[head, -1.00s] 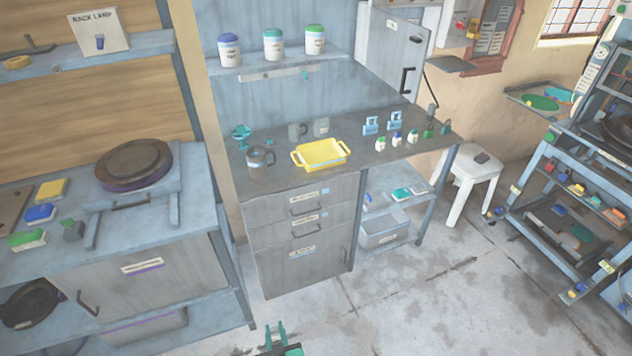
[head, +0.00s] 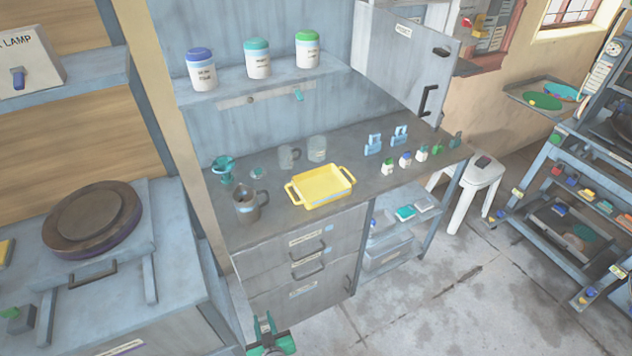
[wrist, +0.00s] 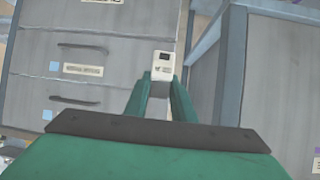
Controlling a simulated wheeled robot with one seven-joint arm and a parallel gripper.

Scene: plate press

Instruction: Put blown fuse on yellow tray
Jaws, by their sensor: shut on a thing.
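A small white block with a dark patch and printed marks, which I take to be the blown fuse (wrist: 163,65), is held between the green fingertips of my gripper (wrist: 162,82) in the wrist view. In the head view my gripper (head: 264,322) is at the bottom, in front of the drawer cabinet and lower than the counter top. The fuse cannot be made out there. The yellow tray (head: 321,187) lies on the grey counter, above and to the right of my gripper. It looks empty, with a handle at each end.
On the counter (head: 290,228), a dark mug (head: 250,203) and a teal object (head: 223,169) stand left of the tray. Glass cups are behind it, and several small bottles stand to the right. A shelf with three jars hangs above. The cabinet drawers (head: 318,250) face my gripper.

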